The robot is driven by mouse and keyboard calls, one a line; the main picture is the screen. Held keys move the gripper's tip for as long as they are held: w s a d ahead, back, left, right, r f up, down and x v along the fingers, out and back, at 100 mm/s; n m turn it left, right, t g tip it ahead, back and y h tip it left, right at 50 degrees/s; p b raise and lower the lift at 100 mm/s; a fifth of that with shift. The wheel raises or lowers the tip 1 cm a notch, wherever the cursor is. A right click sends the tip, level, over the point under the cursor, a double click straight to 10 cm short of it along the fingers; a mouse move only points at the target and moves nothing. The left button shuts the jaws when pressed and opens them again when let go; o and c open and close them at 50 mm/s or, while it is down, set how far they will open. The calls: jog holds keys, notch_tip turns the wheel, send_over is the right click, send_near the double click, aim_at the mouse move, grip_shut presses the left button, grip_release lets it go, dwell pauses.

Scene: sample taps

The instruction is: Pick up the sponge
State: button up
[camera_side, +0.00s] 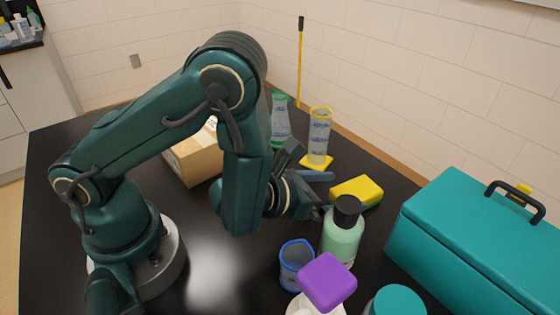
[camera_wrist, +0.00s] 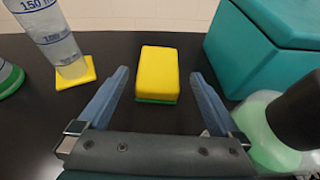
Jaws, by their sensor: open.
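The sponge (camera_wrist: 158,72) is a yellow block with a green underside, lying flat on the black table. In the side view the sponge (camera_side: 357,191) is right of my gripper (camera_side: 325,193), behind the green bottle. In the wrist view my gripper (camera_wrist: 156,95) is open, with its two blue-grey fingers apart on either side of the sponge's near end. The sponge appears a little ahead of the fingertips, and I see no contact. In the side view the fingertips are partly hidden by the bottle.
A pale green bottle with a black cap (camera_side: 342,235) stands close to my gripper; it shows at right in the wrist view (camera_wrist: 265,135). A teal case (camera_side: 475,240) is on the right. A graduated cylinder (camera_side: 319,135) stands on a yellow base at left in the wrist view (camera_wrist: 50,35).

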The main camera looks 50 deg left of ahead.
aim_at(359, 189)
jog(key=shift+x, duration=3.3)
jog(key=c, duration=1.2)
jog(key=shift+r, duration=0.1)
